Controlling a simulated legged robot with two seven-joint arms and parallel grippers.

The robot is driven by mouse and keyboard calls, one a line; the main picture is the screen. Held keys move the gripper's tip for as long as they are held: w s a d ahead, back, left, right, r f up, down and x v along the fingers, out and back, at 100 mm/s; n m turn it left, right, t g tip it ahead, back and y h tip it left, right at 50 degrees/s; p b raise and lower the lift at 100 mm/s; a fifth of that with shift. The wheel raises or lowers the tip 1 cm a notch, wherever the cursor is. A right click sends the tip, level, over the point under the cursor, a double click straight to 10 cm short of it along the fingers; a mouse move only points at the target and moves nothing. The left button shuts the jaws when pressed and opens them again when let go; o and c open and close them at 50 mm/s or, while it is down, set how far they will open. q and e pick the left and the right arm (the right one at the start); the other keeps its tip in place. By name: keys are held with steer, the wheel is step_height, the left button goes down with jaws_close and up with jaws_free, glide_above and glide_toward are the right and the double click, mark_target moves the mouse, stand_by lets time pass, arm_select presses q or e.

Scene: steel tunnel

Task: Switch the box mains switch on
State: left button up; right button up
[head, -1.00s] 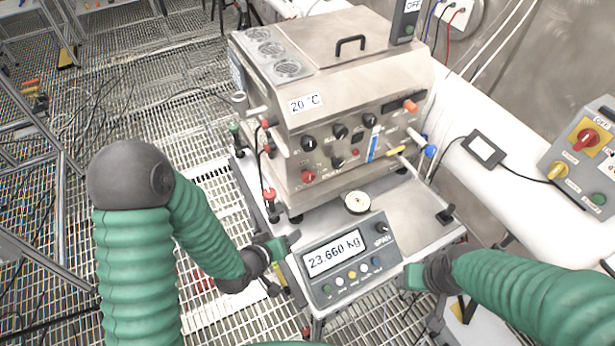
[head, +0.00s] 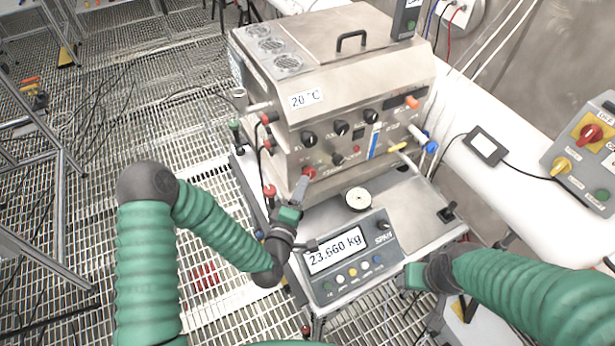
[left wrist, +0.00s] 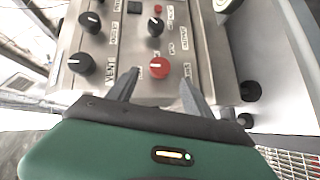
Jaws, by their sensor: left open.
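The steel box (head: 350,95) stands on a metal platform. A red knob (head: 309,172), apparently its mains switch, sits low on the left of the front panel. The red knob also shows in the left wrist view (left wrist: 159,68); its label is too small to read surely. My left gripper (head: 302,184) is just in front of it. In the left wrist view the open, empty fingers (left wrist: 160,82) lie to either side of the knob; contact cannot be told. My right gripper (head: 413,276) is beside the scale display's right edge, and its fingers are not clear.
Black knobs (head: 340,128) sit close above and beside the red knob. The scale display (head: 345,262) reading 23.660 kg and a round dial (head: 358,199) lie in front of the box. A wall control panel (head: 585,155) with another red switch is at the right.

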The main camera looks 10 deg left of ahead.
mark_target(307, 172)
arm_select(q)
steer(key=w, duration=0.4)
steer(key=w+d+f+p, duration=0.1)
steer(key=w, duration=0.1)
steer(key=shift+w, duration=0.25)
jaws_close()
